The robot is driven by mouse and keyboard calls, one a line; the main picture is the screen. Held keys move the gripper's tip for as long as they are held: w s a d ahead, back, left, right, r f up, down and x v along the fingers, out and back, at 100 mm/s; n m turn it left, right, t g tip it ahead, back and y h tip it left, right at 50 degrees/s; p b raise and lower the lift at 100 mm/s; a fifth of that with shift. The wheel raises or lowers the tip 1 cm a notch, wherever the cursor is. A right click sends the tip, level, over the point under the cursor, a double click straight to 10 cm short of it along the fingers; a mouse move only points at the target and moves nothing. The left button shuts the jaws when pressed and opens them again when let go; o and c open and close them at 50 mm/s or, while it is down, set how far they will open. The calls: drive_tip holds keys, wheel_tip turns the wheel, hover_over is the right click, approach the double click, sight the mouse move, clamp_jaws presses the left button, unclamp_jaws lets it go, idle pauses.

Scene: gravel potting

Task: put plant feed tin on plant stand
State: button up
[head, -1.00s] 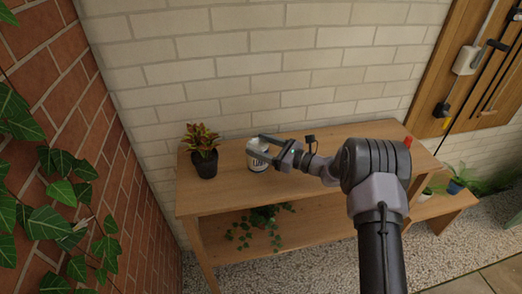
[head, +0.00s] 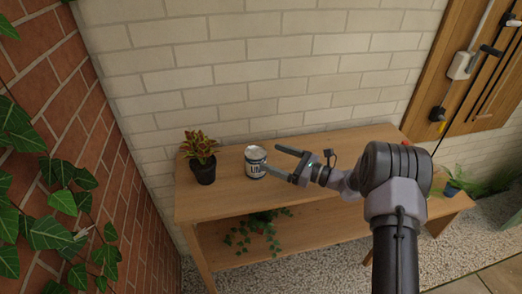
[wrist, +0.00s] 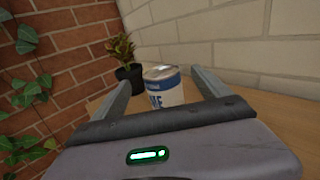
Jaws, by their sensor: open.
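The plant feed tin (head: 255,162), white with a blue band and dark lettering, stands upright on the top of the wooden plant stand (head: 330,150). In the wrist view the tin (wrist: 163,87) shows ahead, between the two finger lines and beyond them. My gripper (head: 270,160) is open and empty, just right of the tin, with its fingers pointing left toward it. In the head view one fingertip overlaps the tin's front right edge; I cannot tell whether it touches.
A potted plant with reddish-green leaves (head: 201,158) stands left of the tin on the same top. A trailing plant (head: 258,228) sits on the lower shelf. A pale brick wall (head: 260,70) runs behind. The top between the tin and my arm is clear.

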drive_tip(key=v, duration=0.6)
drive_tip(key=s+a+r+n+g+h, duration=0.3)
drive_tip(key=s+r+n, duration=0.2)
drive_tip(key=s+r, duration=0.25)
drive_tip(key=s+a+r+n+g+h, duration=0.25)
drive_tip(key=s+r+n, duration=0.25)
drive_tip(key=s+r, duration=0.3)
drive_tip(key=s+d+r+n+t+h, duration=0.1)
drive_tip(key=s+d+n+h, duration=0.3)
drive_tip(key=s, duration=0.6)
drive_tip(key=s+d+r+n+t+h, duration=0.1)
drive_tip(key=s+d+n+h, duration=0.3)
drive_tip(key=s, duration=0.6)
drive_tip(key=shift+s+d+n+t+h+p, duration=0.3)
drive_tip(key=shift+d+t+h, duration=0.2)
drive_tip(key=shift+t, duration=0.35)
